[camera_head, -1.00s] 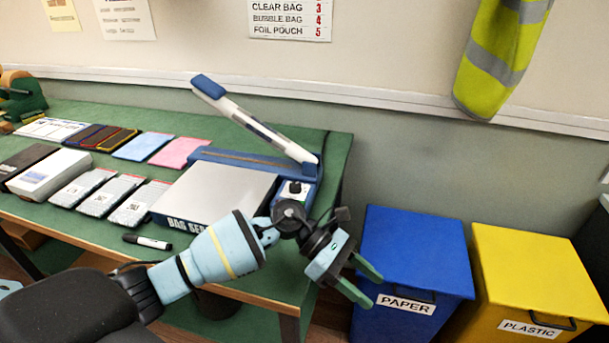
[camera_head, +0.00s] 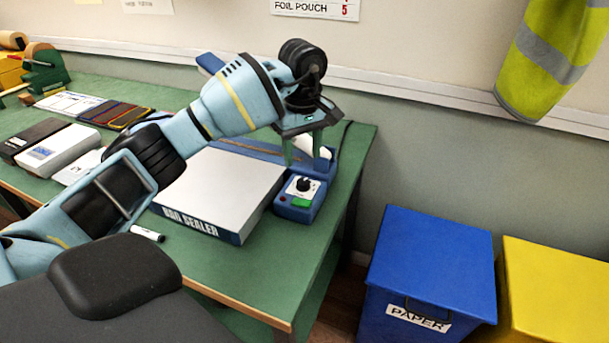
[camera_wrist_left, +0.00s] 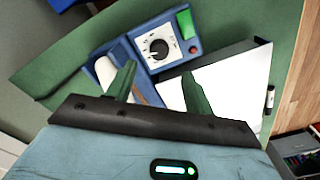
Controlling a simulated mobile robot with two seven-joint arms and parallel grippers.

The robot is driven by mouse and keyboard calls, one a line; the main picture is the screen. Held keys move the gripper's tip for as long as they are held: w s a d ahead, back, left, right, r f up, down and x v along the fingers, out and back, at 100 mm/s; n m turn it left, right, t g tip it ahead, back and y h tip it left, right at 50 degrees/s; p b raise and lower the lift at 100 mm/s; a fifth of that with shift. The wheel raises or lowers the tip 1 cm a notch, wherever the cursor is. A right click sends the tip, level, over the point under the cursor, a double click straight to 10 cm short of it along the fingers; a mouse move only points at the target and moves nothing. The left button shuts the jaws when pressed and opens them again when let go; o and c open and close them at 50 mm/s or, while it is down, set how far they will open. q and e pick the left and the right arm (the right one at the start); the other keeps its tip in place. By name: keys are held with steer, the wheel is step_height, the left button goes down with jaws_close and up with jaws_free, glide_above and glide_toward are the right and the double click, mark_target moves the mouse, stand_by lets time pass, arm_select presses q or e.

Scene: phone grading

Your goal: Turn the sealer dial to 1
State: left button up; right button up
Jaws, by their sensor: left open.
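The bag sealer (camera_head: 222,188) is a white-topped box with a blue control panel at its right end, on the green table. Its black dial (camera_head: 303,184) sits on a white plate on that panel, by a green switch and a red button. In the left wrist view the dial (camera_wrist_left: 159,49) shows clearly, its pointer mark too small to read. My left gripper (camera_head: 303,160) points down above the panel's rear part, open and empty. In the left wrist view its two green fingers (camera_wrist_left: 158,75) are apart, with the dial beyond them, untouched. My right gripper is not in view.
The sealer's raised arm (camera_head: 209,63) is partly hidden behind my left arm. A marker (camera_head: 147,233) lies at the front of the sealer. Blue (camera_head: 430,250) and yellow (camera_head: 555,290) bins stand right of the table. Phones and boxes lie at the left.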

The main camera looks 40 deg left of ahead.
mark_target(303, 181)
arm_select(q)
step_height(303, 181, down, 8)
steer(key=shift+r, duration=0.25)
steer(key=c, duration=1)
steer(key=shift+o, duration=0.2)
